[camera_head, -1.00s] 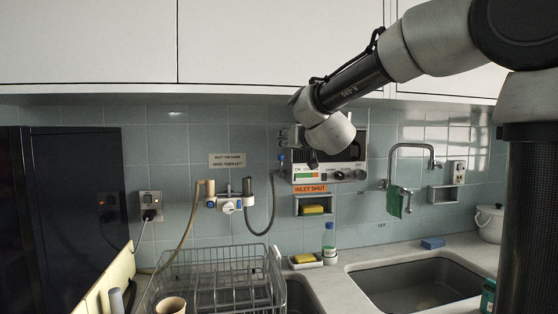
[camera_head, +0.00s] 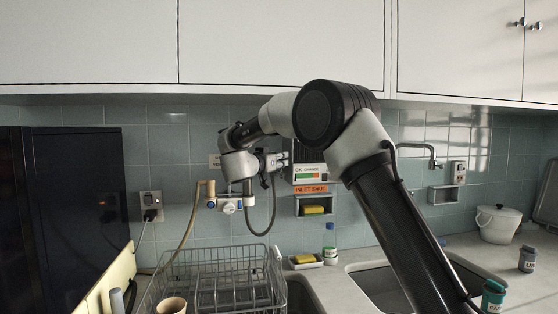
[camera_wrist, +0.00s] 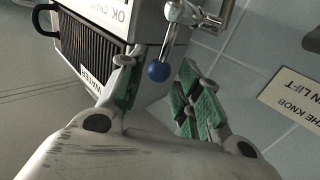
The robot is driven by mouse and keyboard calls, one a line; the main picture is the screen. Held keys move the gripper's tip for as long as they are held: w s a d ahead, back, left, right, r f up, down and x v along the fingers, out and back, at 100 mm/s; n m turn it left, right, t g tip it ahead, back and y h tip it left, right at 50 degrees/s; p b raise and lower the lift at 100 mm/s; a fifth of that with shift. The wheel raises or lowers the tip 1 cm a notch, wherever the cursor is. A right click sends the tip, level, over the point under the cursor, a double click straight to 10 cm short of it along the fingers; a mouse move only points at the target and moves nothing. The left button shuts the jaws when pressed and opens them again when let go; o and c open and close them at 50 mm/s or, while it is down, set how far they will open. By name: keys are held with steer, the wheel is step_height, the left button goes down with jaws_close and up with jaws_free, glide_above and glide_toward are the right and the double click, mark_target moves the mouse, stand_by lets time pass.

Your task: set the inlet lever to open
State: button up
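The inlet lever is a short metal stem (camera_wrist: 170,38) ending in a blue ball knob (camera_wrist: 158,71), at the side of the water heater (camera_wrist: 115,32). In the wrist view the stem rises from a metal pipe fitting to the knob. My gripper (camera_wrist: 160,76) is open, its green-padded fingers on either side of the knob with a gap at each side. I cannot tell whether the knob lies fully between the pads in depth. In the head view my gripper (camera_head: 278,160) is at the heater's left, hiding the knob. An orange label (camera_head: 311,189) below the heater reads INLET SHUT.
A wall sign (camera_wrist: 295,100) mentions the knob and lift. A valve with hoses (camera_head: 229,204) hangs on the wall below my wrist. A wall niche with a sponge (camera_head: 314,210) is below the heater, and a dish rack (camera_head: 215,275) stands on the counter.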

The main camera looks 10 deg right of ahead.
steer(key=shift+w+d, duration=0.45)
steer(key=shift+w, duration=0.05)
steer(key=shift+c, duration=0.2)
jaws_close()
